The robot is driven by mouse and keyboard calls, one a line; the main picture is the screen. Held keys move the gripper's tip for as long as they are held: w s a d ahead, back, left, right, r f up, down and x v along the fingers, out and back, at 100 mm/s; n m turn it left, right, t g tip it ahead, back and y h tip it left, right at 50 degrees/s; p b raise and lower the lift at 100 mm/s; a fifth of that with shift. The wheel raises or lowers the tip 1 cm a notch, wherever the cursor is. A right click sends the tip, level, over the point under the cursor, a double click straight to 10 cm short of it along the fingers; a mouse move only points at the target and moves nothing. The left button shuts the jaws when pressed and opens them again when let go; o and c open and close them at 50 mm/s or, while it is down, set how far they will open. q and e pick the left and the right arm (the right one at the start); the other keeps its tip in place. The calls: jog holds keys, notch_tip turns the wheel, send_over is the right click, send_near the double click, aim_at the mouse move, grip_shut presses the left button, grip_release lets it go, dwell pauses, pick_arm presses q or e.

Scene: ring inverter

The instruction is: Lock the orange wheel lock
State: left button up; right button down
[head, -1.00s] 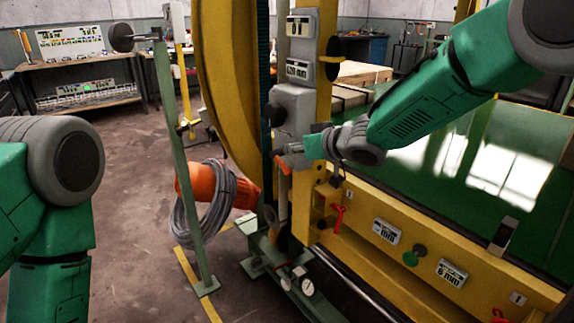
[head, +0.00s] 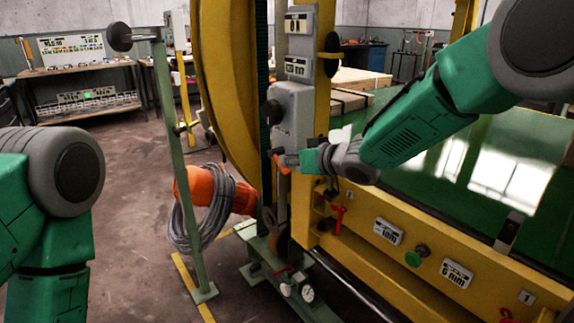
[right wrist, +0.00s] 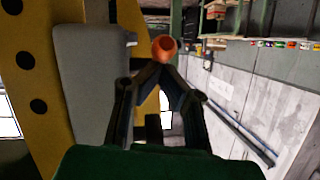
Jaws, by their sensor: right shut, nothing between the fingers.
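The orange wheel lock (head: 280,163) shows as a small orange handle below the grey box on the yellow ring frame. In the right wrist view its round orange end (right wrist: 163,48) is just beyond my fingertips. My right gripper (head: 284,157) is shut and empty, with its tips right at the orange handle. In the right wrist view the fingers (right wrist: 158,68) meet just below the orange end; whether they touch it I cannot tell. My left arm shows at the left edge, but its gripper is out of view.
The grey box (head: 292,115) stands close above the lock. A red handle (head: 340,214) and a green knob (head: 414,257) sit on the yellow base. An orange motor (head: 195,186) with coiled cable and a green post (head: 175,160) stand left. Floor farther left is open.

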aim_at(286, 172)
jog(key=f+t+y+b, duration=0.1)
jog(key=b, duration=0.1)
jog(key=f+b, duration=0.1)
jog(key=b, duration=0.2)
jog(key=shift+d+f+t+y, duration=0.2)
jog(key=shift+t+y, duration=0.2)
jog(key=shift+f+t+b, duration=0.15)
jog(key=shift+t+b, duration=0.15)
jog(key=shift+b, duration=0.25)
jog(key=shift+w+a+f+y, duration=0.1)
jog(key=shift+y, duration=0.4)
jog(key=shift+w+a, duration=0.15)
jog(key=shift+a, duration=0.05)
jog(key=shift+w+f+p, duration=0.1)
jog(key=shift+f+p, duration=0.35)
jog(key=shift+p, duration=0.05)
